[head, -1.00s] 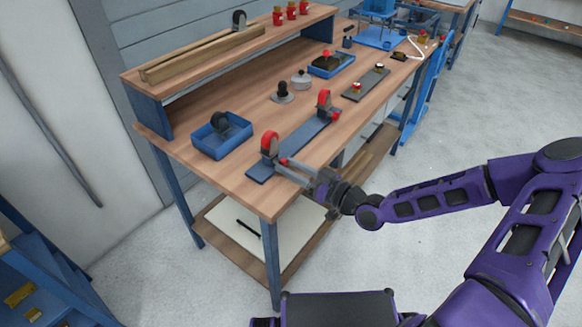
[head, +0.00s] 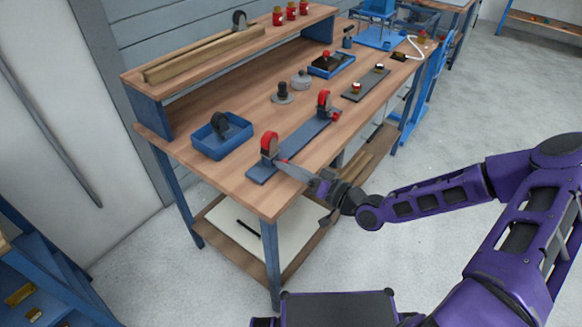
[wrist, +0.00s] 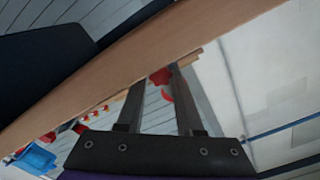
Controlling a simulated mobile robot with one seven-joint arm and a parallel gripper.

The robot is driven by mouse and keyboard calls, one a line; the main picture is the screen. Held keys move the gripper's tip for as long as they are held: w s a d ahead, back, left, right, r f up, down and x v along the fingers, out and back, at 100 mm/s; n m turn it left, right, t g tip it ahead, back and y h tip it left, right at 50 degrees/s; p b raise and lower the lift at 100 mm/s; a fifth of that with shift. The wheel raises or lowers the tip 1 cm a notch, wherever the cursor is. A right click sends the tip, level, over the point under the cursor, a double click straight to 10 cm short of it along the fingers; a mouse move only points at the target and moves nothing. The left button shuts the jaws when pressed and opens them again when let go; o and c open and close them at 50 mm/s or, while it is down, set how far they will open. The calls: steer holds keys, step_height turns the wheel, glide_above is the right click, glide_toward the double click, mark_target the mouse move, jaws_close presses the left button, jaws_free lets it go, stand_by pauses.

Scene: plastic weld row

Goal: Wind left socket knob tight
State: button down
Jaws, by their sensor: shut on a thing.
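A blue base plate (head: 262,173) lies along the bench's front edge and carries two upright sockets. The left socket (head: 269,143) has a red ring on a grey body. The right socket (head: 323,98) looks alike, with a red knob (head: 335,116) on its front side. My gripper (head: 284,164) reaches in from the front right to the left socket. In the wrist view red parts (wrist: 162,77) show between and beside the two fingers (wrist: 160,80). How tight the knob is cannot be seen.
A blue tray (head: 195,147) with a dark wheel stands left of the plate. Grey and black round parts (head: 282,95) lie behind it. A raised shelf (head: 160,85) runs along the back. A dark strip (head: 352,93) with small parts lies farther right.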

steer(key=c, duration=0.5)
jaws_free()
steer(key=shift+c, duration=0.2)
